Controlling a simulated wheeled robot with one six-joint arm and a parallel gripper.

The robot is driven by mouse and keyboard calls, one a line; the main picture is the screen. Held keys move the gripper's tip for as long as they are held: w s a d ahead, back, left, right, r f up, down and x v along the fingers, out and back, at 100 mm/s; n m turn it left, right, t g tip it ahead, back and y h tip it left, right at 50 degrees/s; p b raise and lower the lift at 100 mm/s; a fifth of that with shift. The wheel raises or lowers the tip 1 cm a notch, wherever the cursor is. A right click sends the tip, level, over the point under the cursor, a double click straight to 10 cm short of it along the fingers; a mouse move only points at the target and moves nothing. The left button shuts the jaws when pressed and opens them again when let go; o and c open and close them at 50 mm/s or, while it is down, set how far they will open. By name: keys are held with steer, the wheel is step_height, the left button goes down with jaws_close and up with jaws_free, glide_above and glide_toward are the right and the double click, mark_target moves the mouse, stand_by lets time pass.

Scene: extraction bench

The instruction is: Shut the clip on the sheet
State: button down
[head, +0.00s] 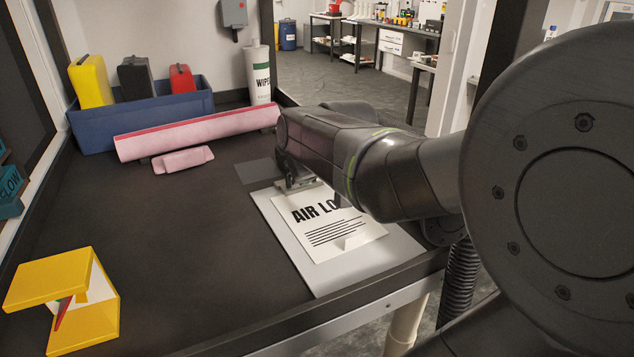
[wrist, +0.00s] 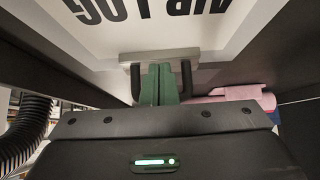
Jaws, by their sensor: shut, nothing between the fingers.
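The white sheet (head: 330,225), headed AIR LOG, lies on a pale clipboard (head: 292,235) at the bench's front right. In the wrist view the sheet (wrist: 165,25) appears upside down at the top. The clip (wrist: 127,58) is a metal bar at the sheet's heading edge, with dark upright parts on both sides. My gripper (wrist: 158,70) is shut and empty, its green fingers together in front of the clip's middle. Whether they touch it I cannot tell. In the head view my arm partly hides the clip, and I cannot tell whether it is shut.
A pink roll (head: 200,130) and a small pink piece (head: 183,160) lie behind. A blue bin (head: 140,130) with cases and a wipes tub (head: 259,75) stand at the back. A yellow holder (head: 85,325) stands front left. The bench's middle is clear.

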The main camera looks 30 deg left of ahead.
steer(key=shift+s+d+f+b, duration=0.2)
steer(key=shift+f+b, duration=0.25)
steer(key=shift+b, duration=0.05)
stand_by(0.4)
